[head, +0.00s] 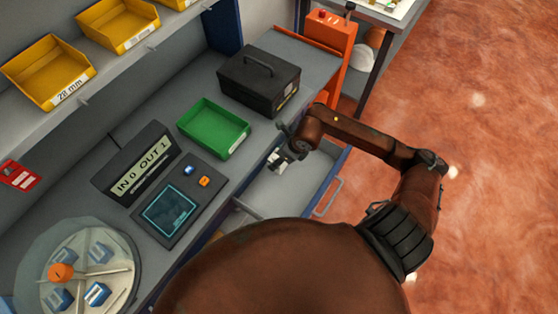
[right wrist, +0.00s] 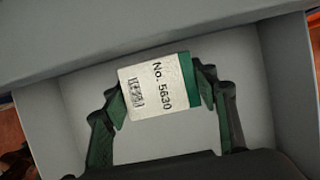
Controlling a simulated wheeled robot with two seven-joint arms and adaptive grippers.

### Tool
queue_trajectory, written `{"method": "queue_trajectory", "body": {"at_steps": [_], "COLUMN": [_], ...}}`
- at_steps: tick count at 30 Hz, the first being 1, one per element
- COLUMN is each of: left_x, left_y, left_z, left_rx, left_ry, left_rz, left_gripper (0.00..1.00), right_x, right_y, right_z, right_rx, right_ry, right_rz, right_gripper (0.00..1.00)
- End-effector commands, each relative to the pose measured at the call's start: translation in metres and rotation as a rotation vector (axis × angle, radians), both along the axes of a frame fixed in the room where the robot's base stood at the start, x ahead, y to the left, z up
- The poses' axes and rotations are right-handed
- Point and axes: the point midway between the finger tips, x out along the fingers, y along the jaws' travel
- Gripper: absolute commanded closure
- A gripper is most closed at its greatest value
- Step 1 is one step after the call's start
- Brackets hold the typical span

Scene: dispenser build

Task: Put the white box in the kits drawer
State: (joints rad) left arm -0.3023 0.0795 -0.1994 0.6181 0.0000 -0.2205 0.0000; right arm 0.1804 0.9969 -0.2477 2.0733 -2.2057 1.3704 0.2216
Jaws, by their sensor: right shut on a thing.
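The white box (right wrist: 152,88) has a face reading "No. 5630" with a barcode and a green side. It is between the fingers of my right gripper (right wrist: 163,92), which is shut on it. In the head view the box (head: 277,163) is small and partly hidden by the right gripper (head: 283,154). The gripper is over an open grey drawer (head: 318,199) under the counter. The drawer (right wrist: 41,125) looks empty around the box in the wrist view. I cannot tell whether the box touches the drawer floor. My left gripper is not in view.
A green tray (head: 214,128) and a black case (head: 259,82) stand on the counter behind the drawer. A console with a screen (head: 170,209) and a round carousel (head: 112,279) are to the left. Yellow bins (head: 48,71) sit on the shelf above.

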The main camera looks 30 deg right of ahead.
Motion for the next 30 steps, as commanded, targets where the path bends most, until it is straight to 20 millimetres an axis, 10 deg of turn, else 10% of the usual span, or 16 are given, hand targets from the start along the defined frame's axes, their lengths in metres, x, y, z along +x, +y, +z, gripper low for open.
{"method": "queue_trajectory", "body": {"at_steps": [24, 25, 30], "left_x": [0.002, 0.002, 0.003], "left_y": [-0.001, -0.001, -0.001], "left_z": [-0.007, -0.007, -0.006], "left_rx": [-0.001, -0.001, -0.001], "left_ry": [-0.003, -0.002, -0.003], "left_rz": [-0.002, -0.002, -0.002], "left_gripper": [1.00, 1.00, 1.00], "right_x": [0.011, 0.011, 0.011], "right_y": [-0.008, -0.008, -0.008], "right_z": [-0.048, -0.049, -0.048], "right_rx": [0.000, 0.000, 0.000], "right_ry": [-0.001, 0.000, 0.000], "right_rz": [0.002, 0.002, 0.002], "right_gripper": [0.77, 0.46, 0.34]}}
